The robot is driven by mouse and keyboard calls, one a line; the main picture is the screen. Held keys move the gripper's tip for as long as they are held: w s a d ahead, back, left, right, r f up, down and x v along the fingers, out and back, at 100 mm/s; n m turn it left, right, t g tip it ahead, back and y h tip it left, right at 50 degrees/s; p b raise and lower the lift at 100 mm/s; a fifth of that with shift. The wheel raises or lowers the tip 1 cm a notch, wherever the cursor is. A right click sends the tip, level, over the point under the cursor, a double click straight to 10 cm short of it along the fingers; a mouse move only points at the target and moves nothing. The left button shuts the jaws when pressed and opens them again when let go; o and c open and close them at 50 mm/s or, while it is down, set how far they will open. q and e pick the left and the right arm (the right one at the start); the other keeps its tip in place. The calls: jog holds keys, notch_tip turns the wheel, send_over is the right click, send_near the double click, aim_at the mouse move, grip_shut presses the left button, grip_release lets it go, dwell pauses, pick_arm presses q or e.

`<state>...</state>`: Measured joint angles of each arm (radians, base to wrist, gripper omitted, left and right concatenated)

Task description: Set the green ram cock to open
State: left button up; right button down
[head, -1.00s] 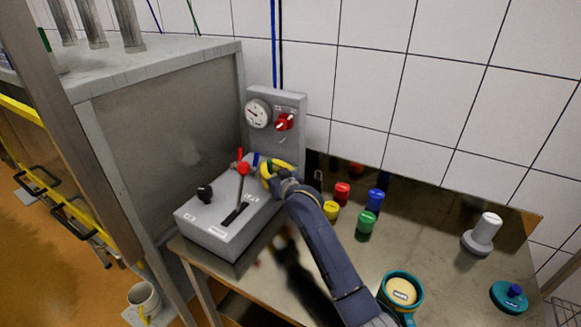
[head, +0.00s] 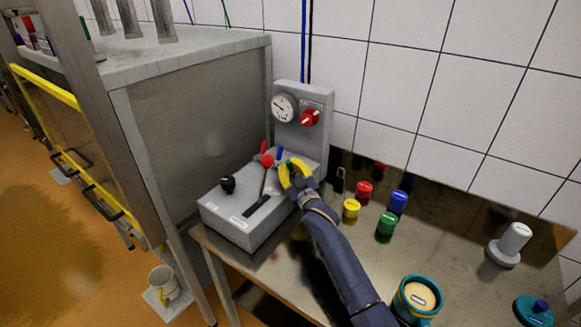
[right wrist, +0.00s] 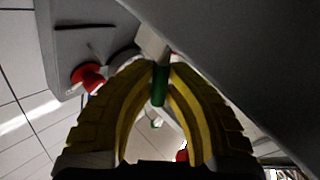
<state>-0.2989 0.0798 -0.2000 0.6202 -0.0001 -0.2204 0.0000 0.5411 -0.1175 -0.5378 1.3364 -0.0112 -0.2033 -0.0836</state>
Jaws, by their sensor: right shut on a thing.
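The grey control box (head: 238,222) stands on the bench's left end. In a row on its top back are a red cock (head: 264,146), a blue cock (head: 280,153) and the green ram cock, largely hidden by my right gripper (head: 289,174) in the head view. In the right wrist view the green cock's handle (right wrist: 159,86) sits between the yellow fingertips of my right gripper (right wrist: 160,72), which is shut on it. The handle lies along the fingers; whether the cock is open cannot be told. My left gripper is not in view.
A lever with a red knob (head: 267,160) and a black knob (head: 228,184) rise from the box close by. Behind stands a panel with a gauge (head: 284,107) and red switch (head: 310,117). Coloured small pots, including a green one (head: 386,226), stand right of my arm.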

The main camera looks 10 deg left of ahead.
jog(key=c, duration=1.4)
grip_release()
jog(key=shift+o, duration=0.2)
jog(key=shift+r, duration=0.15)
notch_tip(320, 180, up, 10)
jog(key=shift+f, duration=0.1)
